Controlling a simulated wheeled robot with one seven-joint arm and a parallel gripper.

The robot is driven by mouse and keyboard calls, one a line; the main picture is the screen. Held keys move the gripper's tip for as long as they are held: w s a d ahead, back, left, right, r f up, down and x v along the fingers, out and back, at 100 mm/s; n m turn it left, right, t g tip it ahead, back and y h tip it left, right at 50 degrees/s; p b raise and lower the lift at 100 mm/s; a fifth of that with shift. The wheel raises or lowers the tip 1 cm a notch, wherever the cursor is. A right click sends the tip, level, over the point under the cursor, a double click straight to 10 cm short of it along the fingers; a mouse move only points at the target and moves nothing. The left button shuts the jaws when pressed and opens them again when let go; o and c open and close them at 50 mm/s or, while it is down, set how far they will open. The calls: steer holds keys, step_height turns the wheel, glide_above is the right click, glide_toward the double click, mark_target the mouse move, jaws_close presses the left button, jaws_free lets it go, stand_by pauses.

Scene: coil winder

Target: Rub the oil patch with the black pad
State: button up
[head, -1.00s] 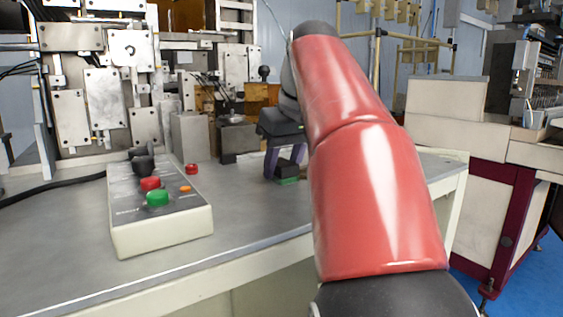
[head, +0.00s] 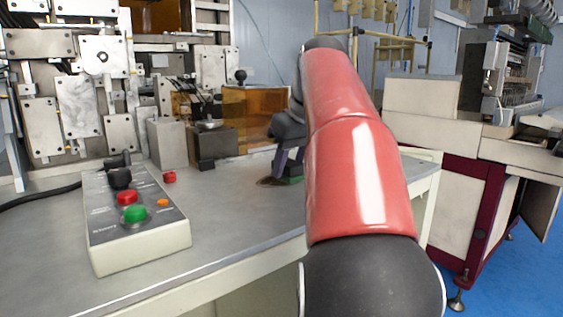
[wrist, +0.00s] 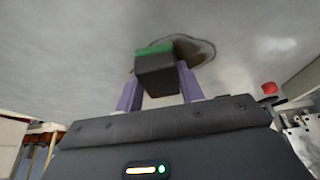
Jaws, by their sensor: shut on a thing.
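My gripper (head: 288,162) is shut on the black pad (wrist: 156,74), held between its two purple fingers. The pad has a green layer (wrist: 155,48) on its table-facing side. In the head view, the pad is low over the grey table, partly hidden by my fingers; I cannot tell whether it touches. The oil patch (head: 268,182) shows as a brown smear just left of the pad. In the wrist view, the oil patch (wrist: 203,52) has a dark outline and lies behind and right of the pad, which hides part of it.
A control box (head: 130,225) with red and green buttons stands at the table's front left. A small red object (head: 169,177) lies behind it. Metal blocks (head: 213,143) and winder machinery (head: 75,80) stand at the back. Bare tabletop lies between the box and the pad.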

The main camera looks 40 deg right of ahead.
mark_target(269, 178)
steer(key=shift+d, duration=2.05)
steer(key=shift+a+f, duration=0.15)
steer(key=shift+a, duration=0.1)
steer(key=shift+s+a+r+b, duration=0.1)
steer(key=shift+a+r+b, duration=0.1)
steer(key=shift+a, duration=1.65)
steer(key=shift+a+r+b, duration=0.1)
steer(key=shift+a+b, duration=0.1)
steer(key=shift+a, duration=1.6)
steer(key=shift+a+f, duration=0.15)
steer(key=shift+a, duration=0.75)
steer(key=shift+a+f, duration=0.1)
steer(key=shift+a, duration=0.75)
steer(key=shift+w+a+r+p, duration=0.1)
steer(key=shift+w+r+p, duration=0.1)
steer(key=shift+w+p, duration=0.3)
steer(key=shift+w+d+f, duration=0.1)
steer(key=shift+w+d, duration=0.1)
steer(key=shift+d+f, duration=0.15)
steer(key=shift+d, duration=1.7)
steer(key=shift+w+d+r, duration=0.1)
steer(key=shift+d, duration=1.75)
steer(key=shift+w+d+r, duration=0.1)
steer(key=shift+d, duration=1.7)
steer(key=shift+f, duration=0.1)
